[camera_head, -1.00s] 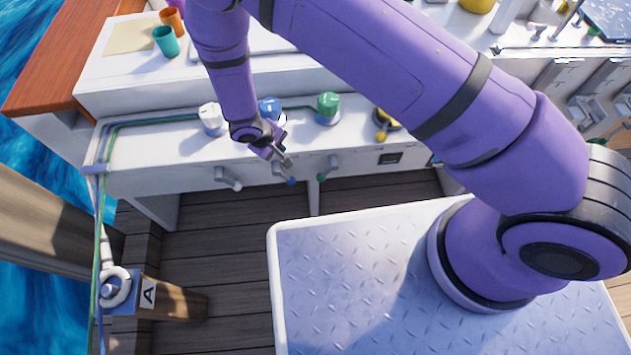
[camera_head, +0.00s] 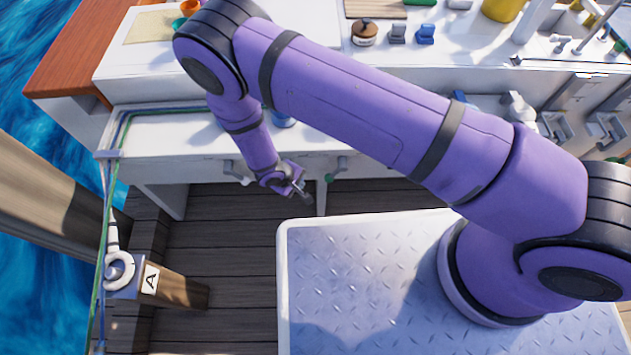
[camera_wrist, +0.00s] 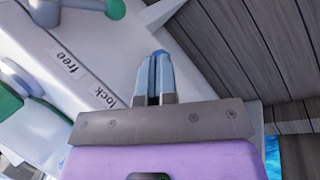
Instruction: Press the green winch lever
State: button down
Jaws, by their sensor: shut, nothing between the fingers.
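The green winch lever (camera_head: 334,170) is a grey handle with a green knob, on the front face of the white bench. In the wrist view the green-tipped lever (camera_wrist: 113,9) is at the top, cut by the frame edge. My gripper (camera_head: 305,197) is shut and empty, low in front of the bench, just left of and nearer than the green knob. In the wrist view its closed fingers (camera_wrist: 157,65) point up the picture, apart from the lever. The green winch (camera_wrist: 10,102) shows partly at the left edge there; my arm hides it in the head view.
A pale-ended lever (camera_head: 232,168) sits left on the same bench face. The blue winch (camera_head: 283,121) is mostly hidden by my arm. Labels "free" and "lock" (camera_wrist: 103,97) are on the bench. A post marked A (camera_head: 165,285) stands lower left. Deck floor is clear between.

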aim_at(333, 175)
jog(key=w+d+f, duration=0.4)
jog(key=d+f, duration=0.3)
jog(key=f, duration=0.1)
jog(key=shift+d, duration=0.15)
jog(key=shift+d+f+h, duration=0.35)
jog(key=shift+f+h, duration=0.05)
jog(key=shift+h, duration=0.3)
dwell(0.4)
jog(key=d+f+h, duration=0.2)
jog(key=d+h, duration=0.3)
jog(key=d, duration=0.3)
jog(key=shift+s+f+n, duration=0.15)
jog(key=shift+f+n, duration=0.25)
dwell(0.3)
jog(key=shift+r, duration=0.1)
